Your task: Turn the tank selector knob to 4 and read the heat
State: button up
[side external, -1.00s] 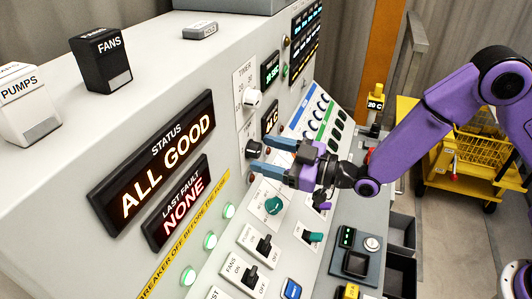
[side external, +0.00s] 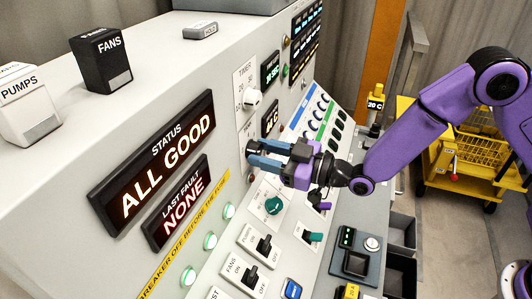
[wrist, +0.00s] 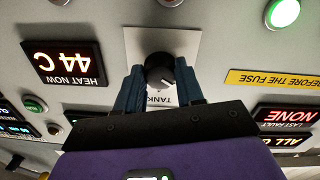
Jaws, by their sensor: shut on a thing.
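The tank selector knob (wrist: 158,72) is black and round with a pale pointer mark, on a white plate (wrist: 188,42) lettered TANK in the wrist view. My gripper (side external: 252,154) reaches the upright panel in the side view. Its blue fingers are shut on the knob, one on each side, as the wrist view shows. The fingers hide most of the knob in the side view and cover the plate's lower numbers in the wrist view. The HEAT NOW display (wrist: 65,62) reads 44 C, upside down in the wrist view; its side-view copy (side external: 270,121) is partly blocked by the fingers.
The white TIMER knob (side external: 252,98) is just above my gripper on the same panel. A teal knob (side external: 273,205) and switches (side external: 264,246) sit on the sloped desk below. The STATUS display (side external: 160,155) reads ALL GOOD. A yellow cart (side external: 465,165) stands at the right.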

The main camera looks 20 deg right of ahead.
jog(key=m, duration=0.6)
jog(key=shift+s+a, duration=0.1)
jog(key=shift+s, duration=0.05)
jog(key=shift+m+g, duration=0.3)
jog(key=shift+m, duration=2.3)
jog(key=o, duration=1)
jog(key=shift+r, duration=0.1)
jog(key=shift+o, duration=0.2)
jog(key=v, duration=1.7)
jog(key=shift+s, duration=0.15)
